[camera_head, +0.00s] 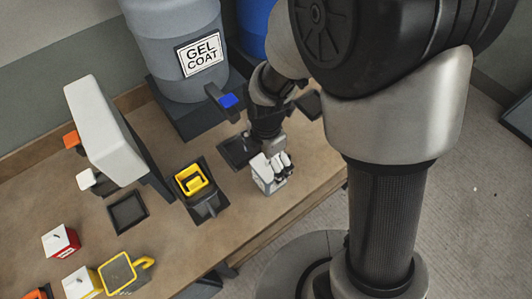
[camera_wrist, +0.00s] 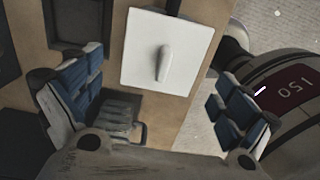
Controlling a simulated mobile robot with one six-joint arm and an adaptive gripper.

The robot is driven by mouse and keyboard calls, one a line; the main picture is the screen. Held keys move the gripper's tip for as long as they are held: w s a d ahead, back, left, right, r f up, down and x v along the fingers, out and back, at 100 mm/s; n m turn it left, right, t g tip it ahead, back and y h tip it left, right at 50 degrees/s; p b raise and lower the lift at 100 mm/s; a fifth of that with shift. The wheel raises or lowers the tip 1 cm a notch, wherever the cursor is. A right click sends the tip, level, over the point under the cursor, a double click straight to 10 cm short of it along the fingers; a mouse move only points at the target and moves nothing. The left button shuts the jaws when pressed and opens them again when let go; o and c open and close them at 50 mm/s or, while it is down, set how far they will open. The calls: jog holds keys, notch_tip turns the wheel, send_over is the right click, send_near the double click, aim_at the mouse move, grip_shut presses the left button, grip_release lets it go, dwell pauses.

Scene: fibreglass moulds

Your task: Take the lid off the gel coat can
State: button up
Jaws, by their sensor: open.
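A small white can (camera_head: 267,185) stands on the bench near its front edge, partly hidden by my gripper (camera_head: 273,162). In the wrist view its square white lid (camera_wrist: 143,40) is on, with a raised grip (camera_wrist: 163,62) in the middle. My gripper, also in the wrist view (camera_wrist: 152,95), is open, with one finger pad to each side and the lid ahead between them. Nothing is between the pads. A large grey drum (camera_head: 172,45) labelled GEL COAT stands on a dark base behind. The small can's label is not readable.
A dark stand with a yellow top (camera_head: 191,179) is left of the white can. A tilted white panel (camera_head: 105,130) stands behind.

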aim_at(266, 162)
jog(key=shift+f, duration=0.35)
jog(key=shift+c, duration=0.2)
jog(key=c, duration=0.9)
jog(key=shift+s, duration=0.2)
jog(key=c, duration=0.8)
jog(key=shift+d+f, duration=0.1)
jog(key=shift+c, duration=0.5)
jog(key=shift+c, duration=0.4)
jog(key=shift+r, duration=0.25)
grip_shut()
jog(key=shift+w+r+p, duration=0.25)
jog(key=shift+p, duration=0.1)
jog(key=shift+r+p, duration=1.6)
jog(key=shift+r, duration=0.5)
